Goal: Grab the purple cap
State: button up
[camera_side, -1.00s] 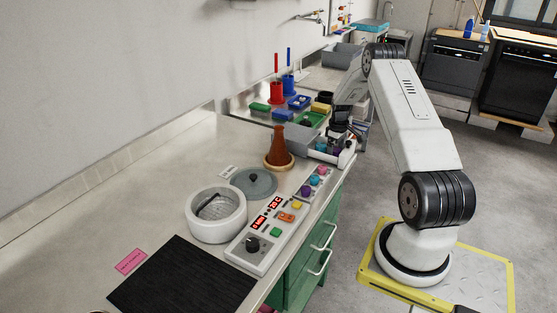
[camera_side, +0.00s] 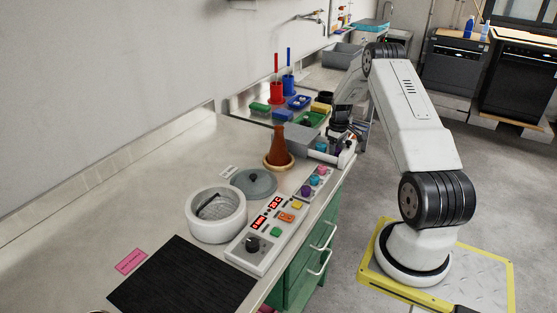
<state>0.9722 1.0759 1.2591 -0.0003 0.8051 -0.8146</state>
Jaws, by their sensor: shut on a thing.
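My gripper (camera_side: 337,143) is at the far right end of the bench, low over a pale holder (camera_side: 346,158). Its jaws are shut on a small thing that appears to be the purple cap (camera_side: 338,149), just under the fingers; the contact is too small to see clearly. A teal-blue piece (camera_side: 321,147) sits just left of it. Another purple piece (camera_side: 305,190) stands on a small panel nearer the camera, in a row with a blue one (camera_side: 314,181) and a pink one (camera_side: 322,170).
A brown flask (camera_side: 279,147) on a ring stands left of my gripper, beside a grey box (camera_side: 303,138). Behind are coloured trays (camera_side: 299,102) and red and blue cups. A white pot (camera_side: 216,214), grey lid (camera_side: 254,184) and control box (camera_side: 266,236) are nearer.

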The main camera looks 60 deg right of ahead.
notch_tip(320, 180, up, 10)
dwell(0.6)
dwell(0.4)
